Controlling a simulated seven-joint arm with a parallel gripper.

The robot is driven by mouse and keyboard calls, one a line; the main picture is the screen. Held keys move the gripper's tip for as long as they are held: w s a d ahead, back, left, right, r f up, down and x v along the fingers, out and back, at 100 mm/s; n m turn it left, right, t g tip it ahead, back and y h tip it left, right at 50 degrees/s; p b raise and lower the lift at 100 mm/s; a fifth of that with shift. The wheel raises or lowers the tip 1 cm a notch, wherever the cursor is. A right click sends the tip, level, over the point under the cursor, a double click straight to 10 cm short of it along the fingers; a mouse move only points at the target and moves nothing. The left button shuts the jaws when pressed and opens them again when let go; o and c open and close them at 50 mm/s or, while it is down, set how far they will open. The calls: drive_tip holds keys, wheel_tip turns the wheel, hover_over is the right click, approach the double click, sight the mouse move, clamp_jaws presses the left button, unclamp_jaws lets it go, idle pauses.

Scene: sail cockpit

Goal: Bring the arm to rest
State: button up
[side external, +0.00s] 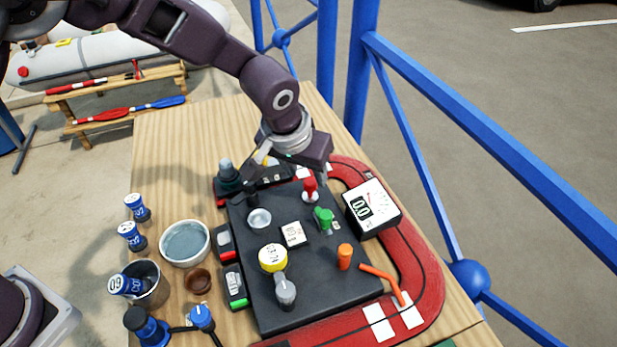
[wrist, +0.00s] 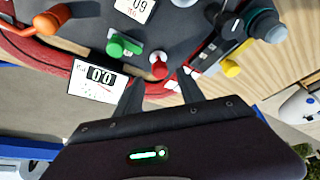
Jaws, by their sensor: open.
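My gripper (wrist: 160,88) is open and empty in the wrist view, its two dark fingers apart, with a red knob (wrist: 160,67) showing between and just beyond the fingertips. In the side external view my arm reaches in from the upper left, and the gripper hangs over the far end of a dark control panel (side external: 312,286). The red knob (side external: 310,187) stands on the panel below and beside the gripper body. The fingertips are hard to make out in the side view, so I cannot tell whether they touch anything.
The panel also carries a green knob (side external: 324,217), a yellow-and-white dial (side external: 272,258) and an orange knob (side external: 345,257). A display box (side external: 372,207) stands to the right. A bowl (side external: 185,243) and blue-and-white cylinders stand left. Blue railing (side external: 480,135) runs along the right. The table's far left is clear.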

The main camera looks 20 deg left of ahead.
drive_tip(key=v, duration=0.3)
drive_tip(key=s+a+r+h, duration=0.1)
drive_tip(key=s+a+r, duration=1)
drive_tip(key=a+r, duration=0.35)
drive_tip(key=s+a, duration=0.3)
drive_tip(key=s, duration=0.5)
drive_tip(key=s+a+t+y, duration=0.1)
drive_tip(key=s+a, duration=0.2)
drive_tip(key=s, duration=0.6)
drive_tip(key=shift+s+r, duration=0.25)
drive_tip(key=shift+s, duration=0.05)
